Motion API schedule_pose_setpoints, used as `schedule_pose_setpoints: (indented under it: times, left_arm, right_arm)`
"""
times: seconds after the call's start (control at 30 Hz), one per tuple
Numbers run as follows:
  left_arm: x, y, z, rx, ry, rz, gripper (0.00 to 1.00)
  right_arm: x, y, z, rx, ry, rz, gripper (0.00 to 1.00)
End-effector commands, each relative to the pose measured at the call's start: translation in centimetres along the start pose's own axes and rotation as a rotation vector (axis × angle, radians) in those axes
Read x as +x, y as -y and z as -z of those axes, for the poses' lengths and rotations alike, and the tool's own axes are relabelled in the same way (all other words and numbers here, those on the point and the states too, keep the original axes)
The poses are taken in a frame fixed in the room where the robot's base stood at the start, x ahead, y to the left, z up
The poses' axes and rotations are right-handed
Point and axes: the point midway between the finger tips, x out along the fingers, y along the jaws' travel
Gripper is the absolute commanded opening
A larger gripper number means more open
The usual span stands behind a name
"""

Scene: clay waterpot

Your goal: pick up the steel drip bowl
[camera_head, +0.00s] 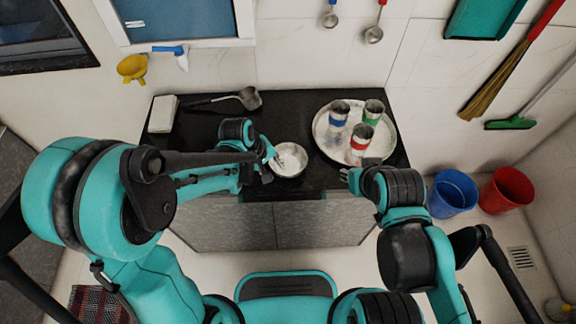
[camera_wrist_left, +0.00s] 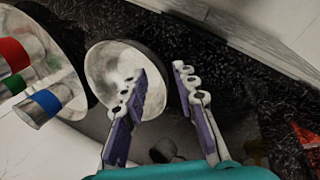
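The steel drip bowl (camera_head: 293,160) is a small round grey bowl on the black counter, near its front edge. It also shows in the left wrist view (camera_wrist_left: 103,66), with a pale, mottled inside. My left gripper (camera_head: 269,154) is at the bowl's left side. In the left wrist view my left gripper (camera_wrist_left: 160,73) is open, with one finger over the inside of the bowl and the other outside its rim. I cannot tell whether either finger touches it. My right gripper (camera_head: 346,175) is near the counter's front edge, below the tray; its opening is too small to judge.
A round white tray (camera_head: 322,150) at the counter's right holds three cups with blue, green and red bands. A ladle (camera_head: 247,98) and a white block (camera_head: 162,113) lie at the back left. Blue (camera_head: 452,194) and red (camera_head: 506,191) buckets stand on the floor at right.

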Motion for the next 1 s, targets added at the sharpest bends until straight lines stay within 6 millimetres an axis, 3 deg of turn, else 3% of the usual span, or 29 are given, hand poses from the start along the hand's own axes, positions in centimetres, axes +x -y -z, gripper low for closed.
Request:
schedule_pose_setpoints:
  times: [0.1, 0.3, 0.33, 0.43, 0.83, 1.0]
  left_arm:
    - [1.8, 0.0, 0.1, 0.002, -0.001, -0.001, 0.29]
    - [1.7, -0.1, 0.1, 0.001, -0.001, -0.001, 0.29]
    - [1.7, -0.1, 0.1, 0.001, -0.001, -0.001, 0.26]
    - [1.7, -0.1, 0.1, 0.001, -0.001, -0.001, 0.00]
    - [1.6, -0.1, 0.1, 0.001, -0.001, 0.000, 0.00]
    - [0.7, -0.4, 0.1, 0.001, -0.001, 0.000, 0.00]
  right_arm:
    - [0.8, 0.0, -0.6, 0.000, 0.000, 0.000, 0.26]
    - [0.6, 0.0, -0.4, 0.000, 0.000, 0.000, 0.26]
    - [0.6, 0.0, -0.4, 0.000, 0.000, 0.000, 0.26]
    - [0.6, 0.0, -0.4, 0.000, 0.000, 0.000, 0.26]
    - [0.6, 0.0, -0.4, 0.000, 0.000, 0.000, 0.26]
    - [0.1, 0.0, -0.1, 0.000, 0.000, 0.000, 0.26]
